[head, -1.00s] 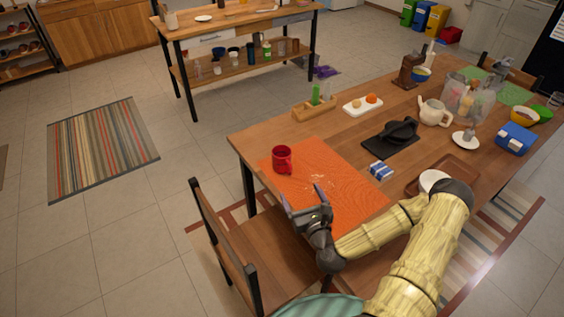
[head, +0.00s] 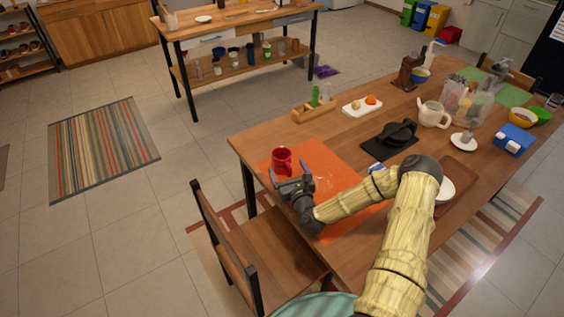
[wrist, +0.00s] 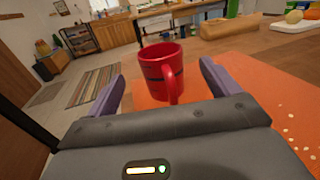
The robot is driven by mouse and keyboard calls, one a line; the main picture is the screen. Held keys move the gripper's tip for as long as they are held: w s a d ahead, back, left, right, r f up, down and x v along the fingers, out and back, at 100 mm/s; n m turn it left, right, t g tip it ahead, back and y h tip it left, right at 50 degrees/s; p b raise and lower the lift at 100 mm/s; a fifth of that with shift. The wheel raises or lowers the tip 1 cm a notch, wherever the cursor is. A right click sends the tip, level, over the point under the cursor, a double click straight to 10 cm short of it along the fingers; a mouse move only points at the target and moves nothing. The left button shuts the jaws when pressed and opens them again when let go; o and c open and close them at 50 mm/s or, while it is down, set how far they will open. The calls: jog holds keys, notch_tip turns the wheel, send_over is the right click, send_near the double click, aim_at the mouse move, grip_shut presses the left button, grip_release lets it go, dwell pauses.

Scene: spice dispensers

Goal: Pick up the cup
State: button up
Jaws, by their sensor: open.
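The red cup (head: 282,159) stands upright on the orange placemat (head: 335,165) near the table's left corner. In the wrist view the cup (wrist: 157,74) is straight ahead, with its handle turned toward me and dark markings on its side. My gripper (head: 291,174) is open and empty, just on the near side of the cup. In the wrist view its two purple fingers (wrist: 160,88) point forward to the left and right of the cup. I cannot tell how far the fingertips reach along its sides.
White crumbs (wrist: 288,130) lie on the placemat. A wooden caddy (head: 313,110) and a white tray (head: 362,106) stand beyond it. A black pad (head: 376,148) and a white teapot (head: 433,113) are to the right. A wooden chair (head: 240,240) stands at the near edge.

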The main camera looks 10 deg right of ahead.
aim_at(285, 162)
jog(key=shift+w, duration=0.1)
jog(key=w, duration=0.3)
jog(key=w+p, duration=0.1)
jog(key=w, duration=0.1)
jog(key=shift+a, duration=0.25)
jog(key=shift+c, duration=0.2)
jog(key=c, duration=1.2)
jog(key=shift+r, duration=0.1)
notch_tip(285, 162, up, 10)
jog(key=shift+f, duration=0.1)
